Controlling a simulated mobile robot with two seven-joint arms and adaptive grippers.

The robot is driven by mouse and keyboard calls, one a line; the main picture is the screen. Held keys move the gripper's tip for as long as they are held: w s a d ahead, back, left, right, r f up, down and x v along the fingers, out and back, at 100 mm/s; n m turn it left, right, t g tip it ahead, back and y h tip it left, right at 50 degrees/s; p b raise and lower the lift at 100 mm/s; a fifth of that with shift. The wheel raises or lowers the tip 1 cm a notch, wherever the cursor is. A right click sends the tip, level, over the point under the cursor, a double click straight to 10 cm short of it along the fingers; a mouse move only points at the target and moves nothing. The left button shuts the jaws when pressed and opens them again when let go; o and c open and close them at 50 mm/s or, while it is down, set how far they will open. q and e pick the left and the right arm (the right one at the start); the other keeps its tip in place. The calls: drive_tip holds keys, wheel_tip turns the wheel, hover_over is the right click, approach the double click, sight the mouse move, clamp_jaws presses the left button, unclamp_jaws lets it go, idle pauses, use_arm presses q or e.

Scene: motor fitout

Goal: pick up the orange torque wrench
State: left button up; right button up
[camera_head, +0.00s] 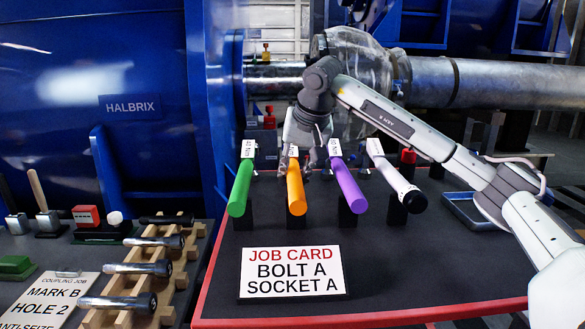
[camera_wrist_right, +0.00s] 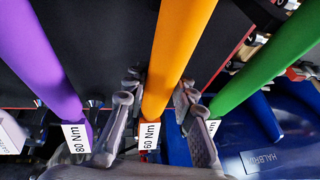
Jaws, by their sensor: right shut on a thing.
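The orange torque wrench (camera_head: 296,190) lies in a row of wrenches, pointing toward the front of the dark table, with its front end at a black support. It also shows in the right wrist view (camera_wrist_right: 181,50), with a "60 Nm" label at its far end. My right gripper (camera_head: 306,150) reaches down over its far end. In the right wrist view its fingers (camera_wrist_right: 157,98) stand on both sides of the orange handle, shut on it. The far end is partly hidden by the gripper in the head view. My left gripper is not in view.
A green wrench (camera_head: 241,188) lies close on the left and a purple one (camera_head: 347,188) close on the right. A white wrench (camera_head: 395,180) is further right. The job card (camera_head: 291,272) stands in front. A wooden rack (camera_head: 172,262) holds bolts at left.

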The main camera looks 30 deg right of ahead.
clamp_jaws()
drive_tip(key=shift+r, duration=0.25)
drive_tip(key=shift+w+r, duration=0.1)
drive_tip(key=shift+r, duration=0.6)
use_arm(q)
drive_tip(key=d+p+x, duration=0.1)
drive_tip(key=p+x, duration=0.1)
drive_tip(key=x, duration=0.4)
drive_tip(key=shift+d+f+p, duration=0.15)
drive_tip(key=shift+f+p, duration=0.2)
use_arm(e)
wheel_tip(320, 180, up, 16)
drive_tip(key=shift+r, duration=0.15)
